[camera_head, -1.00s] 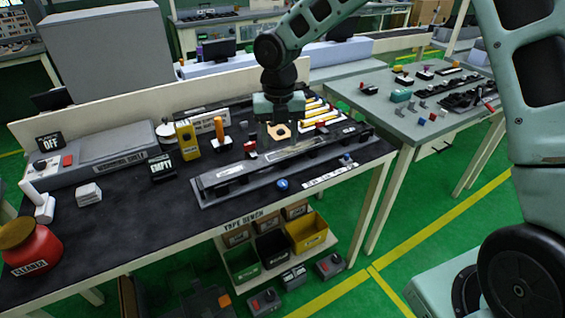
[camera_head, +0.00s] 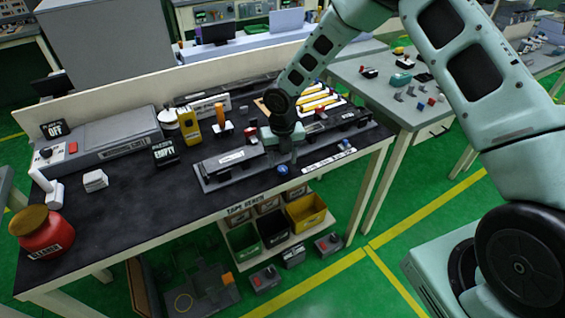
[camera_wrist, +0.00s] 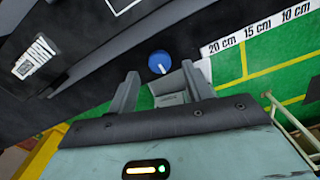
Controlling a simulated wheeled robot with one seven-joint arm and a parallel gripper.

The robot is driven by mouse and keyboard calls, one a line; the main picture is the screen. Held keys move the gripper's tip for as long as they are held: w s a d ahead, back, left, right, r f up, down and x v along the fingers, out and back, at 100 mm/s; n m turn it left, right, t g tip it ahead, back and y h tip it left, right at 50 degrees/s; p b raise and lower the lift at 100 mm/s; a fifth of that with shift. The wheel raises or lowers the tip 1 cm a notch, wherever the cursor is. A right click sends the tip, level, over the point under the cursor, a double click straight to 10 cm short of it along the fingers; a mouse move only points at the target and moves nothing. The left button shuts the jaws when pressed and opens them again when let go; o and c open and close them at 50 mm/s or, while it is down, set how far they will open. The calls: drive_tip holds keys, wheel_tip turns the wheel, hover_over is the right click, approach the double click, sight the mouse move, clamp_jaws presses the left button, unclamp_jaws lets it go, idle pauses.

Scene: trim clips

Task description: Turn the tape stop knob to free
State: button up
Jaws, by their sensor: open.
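A round blue knob (camera_head: 283,169) sits at the front edge of the long grey fixture (camera_head: 208,186) on the bench. In the wrist view the blue knob (camera_wrist: 158,61) shows a white pointer line aimed toward the lower right. I cannot read markings for its positions. My gripper (camera_wrist: 160,82) is open and empty, its fingers pointing toward the knob, which appears just beyond the gap between them. It does not look to be gripping the knob. In the head view my gripper (camera_head: 282,152) is low over the fixture, just behind the knob.
A white ruler strip (camera_wrist: 250,32) lies right of the knob along the bench edge. A grey labelled block (camera_head: 232,157) sits on the fixture's left part. A yellow holder (camera_head: 191,126) stands behind. Bins (camera_head: 306,212) are below the bench. The dark bench top at left has room.

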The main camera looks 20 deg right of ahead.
sight(282, 168)
drive_tip(key=shift+f, duration=1.65)
drive_tip(key=c, duration=1)
